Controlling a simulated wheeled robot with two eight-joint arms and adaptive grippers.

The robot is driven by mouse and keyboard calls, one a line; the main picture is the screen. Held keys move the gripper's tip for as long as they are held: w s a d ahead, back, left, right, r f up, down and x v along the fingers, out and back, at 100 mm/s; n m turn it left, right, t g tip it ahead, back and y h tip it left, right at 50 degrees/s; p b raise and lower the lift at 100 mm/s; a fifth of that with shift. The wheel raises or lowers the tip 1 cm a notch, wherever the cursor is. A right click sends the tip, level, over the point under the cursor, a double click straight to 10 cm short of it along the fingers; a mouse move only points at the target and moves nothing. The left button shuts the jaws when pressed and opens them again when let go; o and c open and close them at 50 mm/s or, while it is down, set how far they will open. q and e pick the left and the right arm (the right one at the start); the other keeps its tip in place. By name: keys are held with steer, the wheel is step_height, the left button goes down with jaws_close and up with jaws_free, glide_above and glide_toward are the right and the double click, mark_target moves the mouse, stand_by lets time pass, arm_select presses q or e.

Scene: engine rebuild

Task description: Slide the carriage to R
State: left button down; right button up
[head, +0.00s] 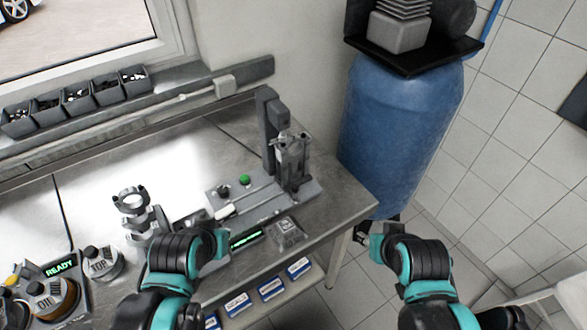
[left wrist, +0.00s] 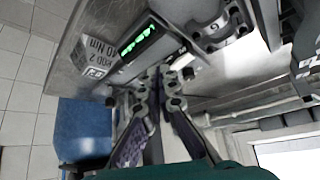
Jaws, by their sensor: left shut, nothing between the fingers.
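A grey fixture (head: 262,194) with guide rails stands on the bench near its right end. An upright metal assembly, apparently the carriage (head: 292,160), sits at the rails' right end beside a dark column (head: 270,125). I cannot make out an R mark. My left gripper (left wrist: 161,76) is shut and empty, its fingertips close to a green-lit display (left wrist: 138,40) and a metal rod part (left wrist: 215,28) in the left wrist view. In the head view its fingertips are hidden by my arm. My right gripper (head: 364,236) is beyond the bench's right edge; its fingers are too small to read.
A crank-like metal part (head: 135,210) stands left of the fixture. A white-labelled block (head: 286,231) lies at the bench's front edge. A blue tank (head: 400,130) stands right of the bench (head: 345,200).

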arm_select(q)
steer(key=c, duration=1.9)
jaws_free()
steer(key=o, duration=0.6)
steer(key=shift+w+d+r, duration=0.25)
steer(key=shift+w+r, duration=0.05)
steer(key=shift+c, duration=0.2)
steer(key=m+g+p, duration=0.2)
steer(key=g, duration=0.1)
glide_toward(294, 186)
steer(key=f, duration=0.2)
steer(key=shift+h, duration=0.4)
steer(key=x, duration=0.2)
steer(key=b+x, duration=0.1)
steer(key=x, duration=0.2)
steer(key=b+x, duration=0.1)
steer(key=x, duration=0.1)
steer(key=shift+w+a, duration=0.2)
steer(key=shift+w, duration=0.15)
jaws_close()
